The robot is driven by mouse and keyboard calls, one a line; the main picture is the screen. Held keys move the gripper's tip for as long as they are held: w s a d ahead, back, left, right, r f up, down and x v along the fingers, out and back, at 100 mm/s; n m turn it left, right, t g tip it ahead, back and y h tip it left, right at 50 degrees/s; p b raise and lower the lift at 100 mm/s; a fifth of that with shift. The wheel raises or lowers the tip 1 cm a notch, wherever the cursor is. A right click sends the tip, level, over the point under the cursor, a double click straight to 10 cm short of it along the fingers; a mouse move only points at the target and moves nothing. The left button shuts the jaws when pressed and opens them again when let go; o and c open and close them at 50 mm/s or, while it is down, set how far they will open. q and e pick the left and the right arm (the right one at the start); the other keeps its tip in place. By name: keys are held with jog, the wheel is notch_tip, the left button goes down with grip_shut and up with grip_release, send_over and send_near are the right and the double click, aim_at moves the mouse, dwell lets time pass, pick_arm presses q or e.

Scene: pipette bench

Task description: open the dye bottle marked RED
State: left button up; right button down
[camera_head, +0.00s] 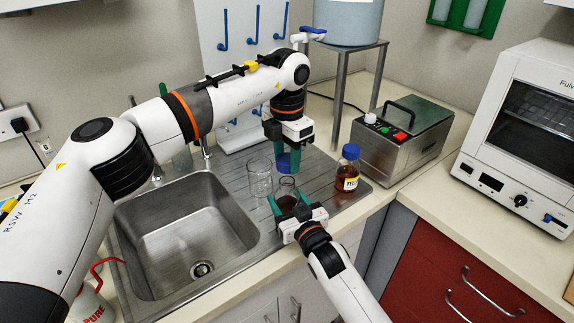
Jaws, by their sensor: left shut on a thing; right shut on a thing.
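My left gripper (287,160) is shut on a blue cap (285,166), held above the drainboard. Below it, my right gripper (287,201) is shut around a small glass bottle with dark contents (287,190). The bottle looks upright, and its clear neck shows without a cap. The blue cap is apart from the neck, a little above and behind it in the picture. The bottle's label is hidden, so I cannot read whether it is marked RED.
A second bottle (348,178), with a blue cap and a yellow label starting "YELL", stands to the right. An empty glass beaker (259,178) stands left of the held bottle. The sink (190,235) lies further left. A metal bath (402,145) stands at right.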

jog(key=shift+c, duration=1.9)
grip_release()
